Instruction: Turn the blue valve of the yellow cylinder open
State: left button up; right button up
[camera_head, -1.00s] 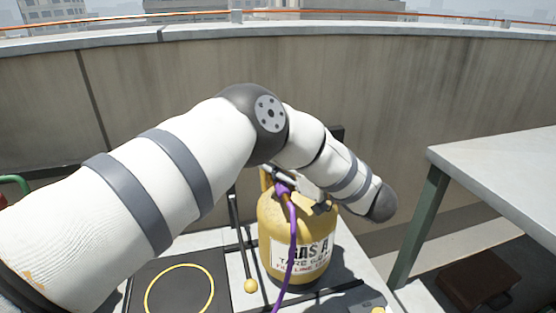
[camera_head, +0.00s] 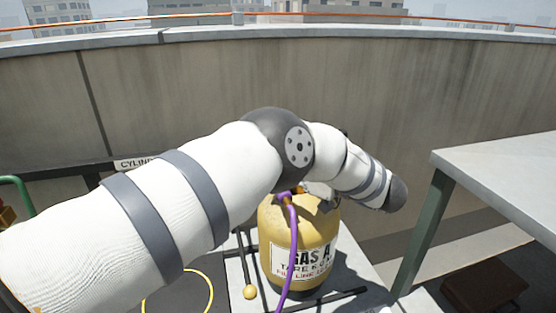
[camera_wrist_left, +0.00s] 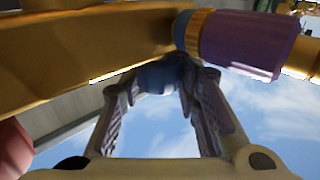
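The yellow cylinder (camera_head: 315,235), with a GAS A label, stands upright in the head view. A purple hose (camera_head: 291,250) runs down its front from the top fitting. My left arm reaches across from the left, and its wrist hangs over the cylinder's top, hiding most of the valve area. In the left wrist view the blue valve (camera_wrist_left: 160,77) sits between the fingertips of my left gripper (camera_wrist_left: 160,88). Both fingers lean inward and appear to touch its sides. A yellow bar and the purple hose end (camera_wrist_left: 245,42) lie close by. My right gripper is not in view.
A grey table (camera_head: 510,175) with green legs stands at the right. A concrete wall (camera_head: 420,100) curves behind. A CYLINDER sign (camera_head: 131,163) is partly hidden by my arm.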

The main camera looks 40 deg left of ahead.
pick_arm(q)
jog(key=o, duration=0.3)
jog(key=shift+a+f, duration=0.1)
jog(key=shift+a, duration=0.05)
jog(key=d, duration=0.7)
jog(key=shift+w+d, duration=0.25)
jog(key=shift+d, duration=0.1)
